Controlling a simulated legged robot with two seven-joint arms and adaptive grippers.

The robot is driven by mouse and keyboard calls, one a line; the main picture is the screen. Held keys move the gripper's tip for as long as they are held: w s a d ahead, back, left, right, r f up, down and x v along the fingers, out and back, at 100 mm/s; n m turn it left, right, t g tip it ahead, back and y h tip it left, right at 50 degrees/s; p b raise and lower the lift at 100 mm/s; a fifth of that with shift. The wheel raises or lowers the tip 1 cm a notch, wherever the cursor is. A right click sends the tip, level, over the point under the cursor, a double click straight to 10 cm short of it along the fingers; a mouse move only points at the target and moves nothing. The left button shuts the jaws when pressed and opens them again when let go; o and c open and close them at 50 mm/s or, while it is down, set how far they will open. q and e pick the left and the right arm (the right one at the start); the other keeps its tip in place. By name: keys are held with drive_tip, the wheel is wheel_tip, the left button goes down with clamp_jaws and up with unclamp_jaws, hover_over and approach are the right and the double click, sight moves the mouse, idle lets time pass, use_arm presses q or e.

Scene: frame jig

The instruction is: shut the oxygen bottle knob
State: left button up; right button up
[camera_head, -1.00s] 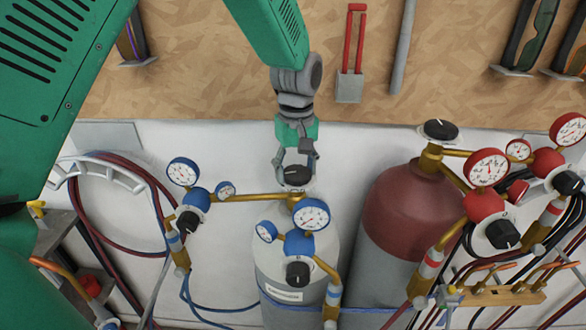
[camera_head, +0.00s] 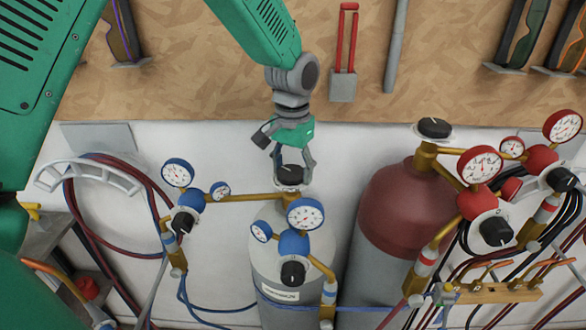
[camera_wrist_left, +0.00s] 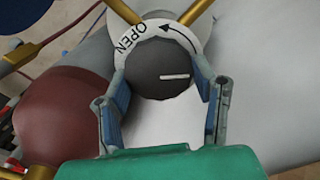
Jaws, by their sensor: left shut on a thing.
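The oxygen bottle (camera_head: 262,240) is the grey-white cylinder with blue regulators in the head view. Its black top knob (camera_head: 289,175) sits between the fingers of my left gripper (camera_head: 291,180). In the left wrist view the knob (camera_wrist_left: 162,70) has a white line pointing right. A white ring (camera_wrist_left: 128,42) around it reads OPEN with a curved arrow. The fingers of my left gripper (camera_wrist_left: 163,97) are closed on both sides of the knob. My right gripper is not in view.
A red cylinder (camera_head: 400,205) with red gauges stands to the right, with its own black knob (camera_head: 434,128). Blue gauges (camera_head: 305,214) and brass pipes crowd the front of the oxygen bottle. Hoses (camera_head: 110,225) hang at the left. Tools hang on the wooden board (camera_head: 210,85) behind.

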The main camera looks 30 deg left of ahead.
use_arm(q)
drive_tip(key=m, duration=0.5)
drive_tip(key=shift+s+m, duration=0.1)
drive_tip(key=shift+m, duration=0.2)
drive_tip(key=m, duration=0.4)
drive_tip(key=shift+r+m, duration=0.15)
drive_tip(key=shift+m, duration=0.15)
drive_tip(key=o, duration=1.2)
drive_tip(key=shift+c, duration=0.2)
drive_tip(key=shift+s+a+r, duration=0.1)
drive_tip(key=shift+s+a, duration=0.05)
drive_tip(key=shift+s, duration=0.05)
drive_tip(key=shift+a, duration=0.1)
